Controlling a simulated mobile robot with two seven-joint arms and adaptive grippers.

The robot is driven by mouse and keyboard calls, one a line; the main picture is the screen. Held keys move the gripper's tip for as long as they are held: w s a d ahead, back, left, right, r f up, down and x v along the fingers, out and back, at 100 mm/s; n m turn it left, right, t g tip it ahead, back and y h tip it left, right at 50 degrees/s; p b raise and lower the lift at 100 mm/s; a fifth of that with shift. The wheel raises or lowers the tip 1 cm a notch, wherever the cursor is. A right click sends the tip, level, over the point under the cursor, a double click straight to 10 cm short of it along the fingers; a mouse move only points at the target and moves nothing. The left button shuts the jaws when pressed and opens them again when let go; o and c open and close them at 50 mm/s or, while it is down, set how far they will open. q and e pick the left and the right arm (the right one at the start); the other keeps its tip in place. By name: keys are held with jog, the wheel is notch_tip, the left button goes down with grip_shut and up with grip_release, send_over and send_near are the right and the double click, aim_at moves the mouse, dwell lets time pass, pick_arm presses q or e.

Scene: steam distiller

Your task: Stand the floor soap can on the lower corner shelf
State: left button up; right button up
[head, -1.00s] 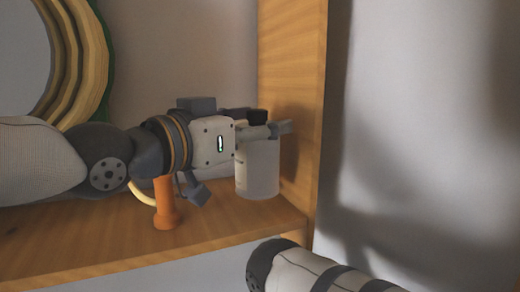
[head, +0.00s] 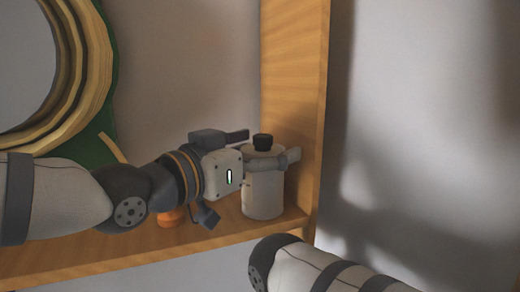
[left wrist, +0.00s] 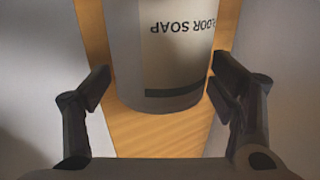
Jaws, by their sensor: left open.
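The floor soap can (head: 263,193) is a pale cylinder with a black cap. It stands upright on the wooden shelf (head: 100,262), close to the upright side panel (head: 293,60). My left gripper (head: 264,147) is open at the can's upper part, with one finger reaching across its front. In the left wrist view the can (left wrist: 165,60) shows upside down with its "FLOOR SOAP" label. The open fingers (left wrist: 160,91) lie on either side of it, with visible gaps. My right gripper is out of view.
An orange object (head: 171,217) sits on the shelf, mostly hidden behind my left arm. A green board with a tan coiled ring (head: 82,65) is at the upper left. The shelf's front edge is below my left arm.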

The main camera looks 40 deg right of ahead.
pick_arm(q)
jog(key=v, duration=1.2)
jog(key=shift+r, duration=0.1)
